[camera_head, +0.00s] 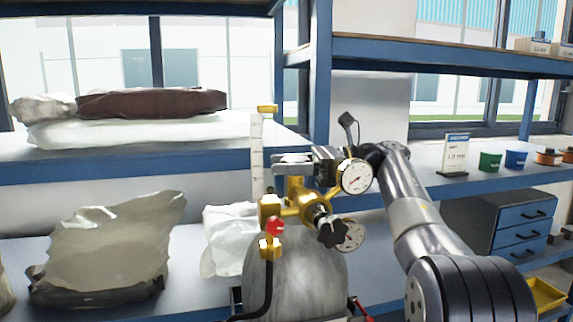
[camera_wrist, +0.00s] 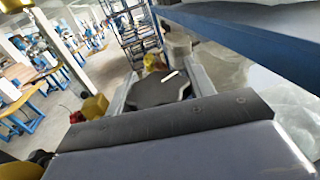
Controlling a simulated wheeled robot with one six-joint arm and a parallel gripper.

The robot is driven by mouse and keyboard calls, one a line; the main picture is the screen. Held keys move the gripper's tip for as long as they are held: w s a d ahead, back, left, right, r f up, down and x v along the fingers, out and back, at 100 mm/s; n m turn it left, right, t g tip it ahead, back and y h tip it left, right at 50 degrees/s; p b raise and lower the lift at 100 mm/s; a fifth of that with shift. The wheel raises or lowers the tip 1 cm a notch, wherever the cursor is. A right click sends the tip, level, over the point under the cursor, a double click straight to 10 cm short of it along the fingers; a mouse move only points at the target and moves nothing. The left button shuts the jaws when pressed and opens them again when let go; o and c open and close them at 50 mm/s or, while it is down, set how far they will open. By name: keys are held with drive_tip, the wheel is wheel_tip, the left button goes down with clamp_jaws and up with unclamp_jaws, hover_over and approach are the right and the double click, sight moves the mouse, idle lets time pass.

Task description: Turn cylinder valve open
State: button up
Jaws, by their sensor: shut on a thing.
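A grey metal gas cylinder (camera_head: 295,285) stands in the middle of the head view, with a brass valve and regulator (camera_head: 296,205) on top. The regulator has two round dial gauges (camera_head: 355,176) and a black star knob (camera_head: 331,233). My gripper (camera_head: 293,162) is at the top of the brass valve. In the wrist view, a dark lobed handwheel (camera_wrist: 160,92) with a white mark sits between the two grey fingers, and my gripper is shut on it. In the head view the handwheel is mostly hidden by the gripper.
A red knob (camera_head: 275,227) and a black hose are at the regulator's left. Blue shelf posts (camera_head: 320,70) and a shelf stand close behind. Wrapped bags (camera_head: 110,250) lie on the left shelves. A blue drawer cabinet (camera_head: 520,230) and small green and blue pots are at right.

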sight(287, 159)
drive_tip(key=shift+r+n+g+p, duration=0.15)
drive_tip(key=shift+n+g+p, duration=0.65)
drive_tip(key=shift+g, duration=0.6)
drive_tip(key=shift+s+n+g+h+p, duration=0.2)
drive_tip(key=shift+n+g, duration=0.25)
drive_tip(key=shift+g, duration=0.15)
drive_tip(key=shift+s+n+g+h+p, duration=0.1)
drive_tip(key=shift+n+g+h, duration=0.1)
drive_tip(key=shift+n+g, duration=0.35)
drive_tip(key=o, duration=1)
drive_tip(key=shift+c, duration=0.2)
drive_tip(key=shift+r+p, duration=1.55)
drive_tip(key=shift+r, duration=3.3)
